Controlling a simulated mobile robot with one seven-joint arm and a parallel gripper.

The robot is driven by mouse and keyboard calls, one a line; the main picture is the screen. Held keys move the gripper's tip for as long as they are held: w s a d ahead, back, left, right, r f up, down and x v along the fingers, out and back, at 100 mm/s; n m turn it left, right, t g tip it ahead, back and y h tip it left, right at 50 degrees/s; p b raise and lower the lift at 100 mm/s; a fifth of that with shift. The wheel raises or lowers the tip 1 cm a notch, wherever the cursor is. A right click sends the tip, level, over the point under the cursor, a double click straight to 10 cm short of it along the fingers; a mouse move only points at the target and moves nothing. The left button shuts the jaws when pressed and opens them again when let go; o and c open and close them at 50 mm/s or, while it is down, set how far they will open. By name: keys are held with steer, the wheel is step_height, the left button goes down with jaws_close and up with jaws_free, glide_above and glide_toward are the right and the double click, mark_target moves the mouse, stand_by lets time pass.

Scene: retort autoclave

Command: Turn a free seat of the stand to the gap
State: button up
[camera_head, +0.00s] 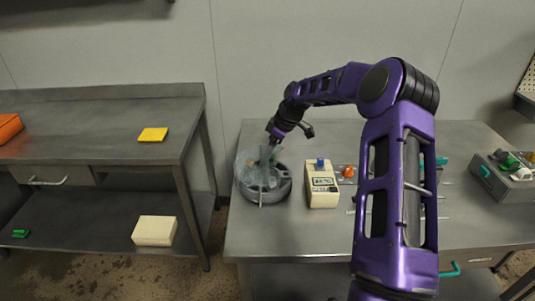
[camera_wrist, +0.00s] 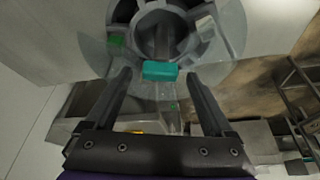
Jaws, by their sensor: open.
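The stand (camera_head: 264,192) is a round grey drum at the left end of the right-hand table, with a clear, see-through cover around its top. In the wrist view the stand (camera_wrist: 140,28) shows as a grey ring with spokes and openings. A teal block (camera_wrist: 160,71) shows between the fingertips; whether they touch it I cannot tell. A small green piece (camera_wrist: 115,40) and a pale piece (camera_wrist: 205,24) show on the ring. My gripper (camera_wrist: 158,78) is open and points down at the stand; its tips (camera_head: 270,150) are small in the head view. The gap cannot be made out.
A cream device with a display (camera_head: 322,187) stands close right of the stand. An orange knob (camera_head: 347,171) is beside it. A grey box with coloured parts (camera_head: 505,175) is at the far right. A separate table (camera_head: 90,125) at left holds a yellow pad (camera_head: 153,134).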

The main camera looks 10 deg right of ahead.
steer(key=v, duration=1.7)
steer(key=shift+w+a, duration=0.1)
